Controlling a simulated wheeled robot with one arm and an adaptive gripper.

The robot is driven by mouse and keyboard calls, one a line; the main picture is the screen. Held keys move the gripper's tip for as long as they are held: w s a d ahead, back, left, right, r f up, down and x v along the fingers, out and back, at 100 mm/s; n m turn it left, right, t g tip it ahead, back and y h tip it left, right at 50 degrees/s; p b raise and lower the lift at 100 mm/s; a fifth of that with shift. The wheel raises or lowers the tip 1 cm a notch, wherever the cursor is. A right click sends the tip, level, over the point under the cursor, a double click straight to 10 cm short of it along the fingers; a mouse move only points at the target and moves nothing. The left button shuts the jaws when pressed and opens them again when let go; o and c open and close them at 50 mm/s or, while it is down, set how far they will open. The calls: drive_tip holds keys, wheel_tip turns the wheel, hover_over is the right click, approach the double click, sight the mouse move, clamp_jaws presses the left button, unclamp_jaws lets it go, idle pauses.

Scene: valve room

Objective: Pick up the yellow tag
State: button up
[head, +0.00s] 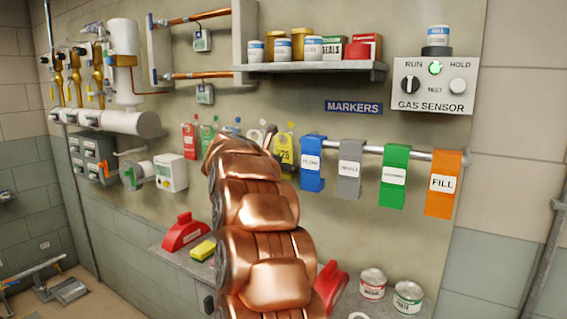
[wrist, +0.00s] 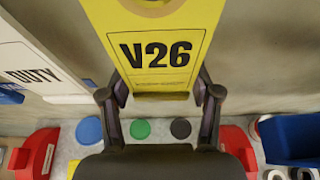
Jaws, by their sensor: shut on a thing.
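The yellow tag (wrist: 158,50), printed V26, hangs face-on at the top centre of the wrist view. My gripper (wrist: 161,95) is shut on its lower part, with one finger at each side edge. In the head view a yellow tag (head: 285,152) shows at the wall just right of my copper arm. The arm hides part of it, and its print is too small to read surely. My gripper is mostly hidden behind the arm there.
Red and green tags (head: 190,141) hang to the left. Blue, grey, green and orange hanging signs (head: 311,165) line a rail to the right. Below is a ledge with a yellow sponge (head: 203,250), red objects (head: 184,232) and cans (head: 372,283). A loaded shelf (head: 310,67) is above.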

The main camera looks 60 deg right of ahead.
idle(0.3)
drive_tip(key=shift+r, duration=0.6)
drive_tip(key=shift+a+b, duration=0.15)
drive_tip(key=shift+b, duration=0.3)
drive_tip(key=a+b, duration=0.2)
drive_tip(key=a, duration=0.4)
drive_tip(key=a+b, duration=0.2)
drive_tip(key=a, duration=0.3)
drive_tip(key=a+b, duration=0.2)
drive_tip(key=a, duration=0.4)
drive_tip(key=shift+s+a+r, duration=0.1)
drive_tip(key=shift+s+a, duration=0.25)
drive_tip(key=shift+s, duration=0.05)
